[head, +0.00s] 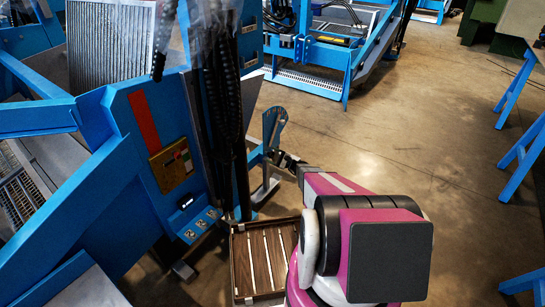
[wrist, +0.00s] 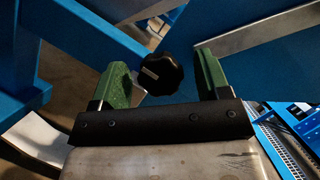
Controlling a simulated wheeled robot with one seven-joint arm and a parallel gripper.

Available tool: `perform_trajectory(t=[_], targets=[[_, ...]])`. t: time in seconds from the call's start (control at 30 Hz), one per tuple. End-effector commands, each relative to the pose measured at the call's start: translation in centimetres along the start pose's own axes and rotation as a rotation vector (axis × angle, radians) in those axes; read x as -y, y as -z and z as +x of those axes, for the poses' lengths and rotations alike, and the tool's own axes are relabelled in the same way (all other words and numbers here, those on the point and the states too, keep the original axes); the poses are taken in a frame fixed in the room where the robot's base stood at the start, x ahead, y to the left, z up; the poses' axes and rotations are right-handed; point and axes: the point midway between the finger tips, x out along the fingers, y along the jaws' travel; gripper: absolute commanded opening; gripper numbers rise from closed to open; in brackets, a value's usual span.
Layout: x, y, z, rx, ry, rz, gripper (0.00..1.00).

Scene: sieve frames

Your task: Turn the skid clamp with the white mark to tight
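The skid clamp is a black lobed knob (wrist: 160,74) with a short white mark on its face, left of centre and slanting. It shows in the wrist view between and beyond the green fingers of my gripper (wrist: 162,58). The fingers are spread wide, with a gap on each side of the knob, so my gripper is open and empty. I cannot tell how far ahead of the fingertips the knob is. In the head view my gripper (head: 283,159) is small and dark beside the blue frame, and I cannot make out the knob there.
A blue quadrant plate (head: 273,128) with holes stands by my gripper in the head view. The blue machine (head: 120,160) fills the left. A wood-slatted tray (head: 240,265) lies below my arm. Blue beams (wrist: 95,38) surround the knob. Open floor (head: 430,120) lies right.

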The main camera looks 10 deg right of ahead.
Motion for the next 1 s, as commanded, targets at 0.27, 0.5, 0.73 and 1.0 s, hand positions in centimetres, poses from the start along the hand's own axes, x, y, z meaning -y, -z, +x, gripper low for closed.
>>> perform_trajectory(t=[0.27, 0.5, 0.73, 1.0], targets=[[0.0, -0.1, -0.2, 0.001, 0.001, -0.001, 0.7], [0.1, 0.0, -3.4, 0.0, 0.003, -0.002, 0.7], [0.0, 0.0, -7.7, 0.0, 0.002, -0.001, 0.7], [0.0, 0.0, -10.5, 0.001, 0.0, -0.001, 0.7]])
